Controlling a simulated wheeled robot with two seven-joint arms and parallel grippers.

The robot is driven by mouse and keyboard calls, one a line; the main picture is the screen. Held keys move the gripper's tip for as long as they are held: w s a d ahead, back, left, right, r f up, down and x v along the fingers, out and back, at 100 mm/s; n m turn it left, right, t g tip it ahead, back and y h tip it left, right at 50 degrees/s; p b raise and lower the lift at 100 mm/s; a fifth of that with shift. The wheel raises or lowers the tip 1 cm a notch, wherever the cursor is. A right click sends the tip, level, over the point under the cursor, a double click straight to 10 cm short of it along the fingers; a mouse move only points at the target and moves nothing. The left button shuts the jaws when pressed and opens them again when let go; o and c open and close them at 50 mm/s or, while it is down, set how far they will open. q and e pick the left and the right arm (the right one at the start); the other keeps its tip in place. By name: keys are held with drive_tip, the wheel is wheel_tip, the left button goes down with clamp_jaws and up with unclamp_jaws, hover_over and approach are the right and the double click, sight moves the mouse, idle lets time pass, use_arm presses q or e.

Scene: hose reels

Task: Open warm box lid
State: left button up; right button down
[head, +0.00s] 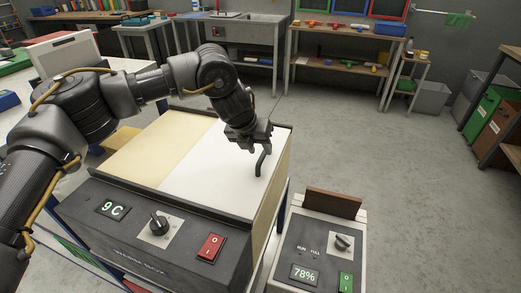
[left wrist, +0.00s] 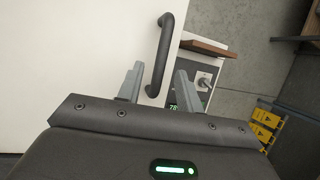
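The warm box (head: 150,232) stands in front of me with a dark control front. Its top has a cream part on the left and a white lid (head: 205,165) on the right, lying flat and closed. A dark bar handle (head: 260,163) stands on the lid near its right edge. My left gripper (head: 262,140) is over the lid at the handle. In the left wrist view its two fingers are apart, with the handle (left wrist: 163,58) between them and visible gaps on both sides. My right gripper is out of view.
The box front has a 9 C display (head: 112,208), a knob (head: 159,224) and a red switch (head: 209,247). A smaller unit reading 78% (head: 304,275) stands close on the right. Open floor (head: 370,150) lies beyond; benches line the back wall.

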use_arm(q)
drive_tip(key=shift+x, duration=1)
clamp_jaws()
